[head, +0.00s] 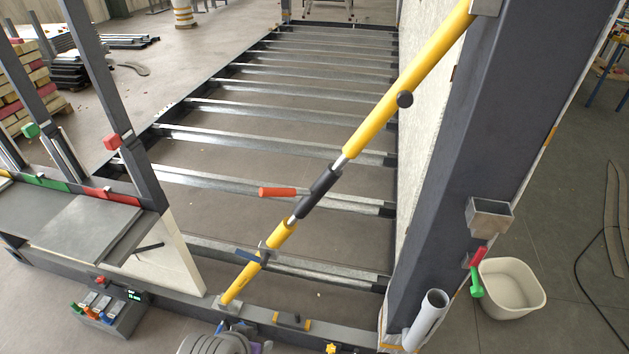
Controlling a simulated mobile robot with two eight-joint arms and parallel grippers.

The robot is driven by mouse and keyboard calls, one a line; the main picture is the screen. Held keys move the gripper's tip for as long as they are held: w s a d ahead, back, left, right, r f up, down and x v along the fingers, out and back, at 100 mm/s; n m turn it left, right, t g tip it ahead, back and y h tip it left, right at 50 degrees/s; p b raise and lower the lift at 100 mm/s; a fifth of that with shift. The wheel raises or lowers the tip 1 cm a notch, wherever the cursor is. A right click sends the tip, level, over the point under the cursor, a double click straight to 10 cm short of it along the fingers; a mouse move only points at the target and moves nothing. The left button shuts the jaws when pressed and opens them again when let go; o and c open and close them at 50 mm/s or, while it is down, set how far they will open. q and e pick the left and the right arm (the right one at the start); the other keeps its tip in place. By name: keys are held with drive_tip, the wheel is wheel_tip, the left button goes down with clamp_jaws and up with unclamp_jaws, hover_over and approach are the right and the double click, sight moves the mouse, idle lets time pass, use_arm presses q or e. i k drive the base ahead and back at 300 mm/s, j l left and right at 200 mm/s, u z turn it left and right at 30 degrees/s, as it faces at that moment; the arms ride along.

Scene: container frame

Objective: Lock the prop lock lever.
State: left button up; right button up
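A yellow diagonal prop (385,115) runs from the lower frame beam up to the dark post at the upper right. A dark collar (318,195) sits around its silver middle section. A lever with an orange-red grip (278,191) sticks out to the left of this collar, roughly level and away from the tube. Lower down, a blue-handled part (252,257) crosses the lower yellow tube (245,277). A small dark round knob (404,99) is on the upper tube.
Steel cross-members (270,176) span the open floor frame behind the prop. A grey panel (85,226) with green and red strips is at the left. A white tub (511,288) stands right of the dark post (475,150). A grey rounded object (212,343) is cut off at the bottom.

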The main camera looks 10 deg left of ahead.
sight(265, 258)
drive_tip(key=i+u, duration=0.1)
drive_tip(key=u, duration=0.25)
drive_tip(key=i+u, duration=0.15)
drive_tip(key=u, duration=0.2)
drive_tip(key=i+u, duration=0.1)
drive_tip(key=u, duration=0.25)
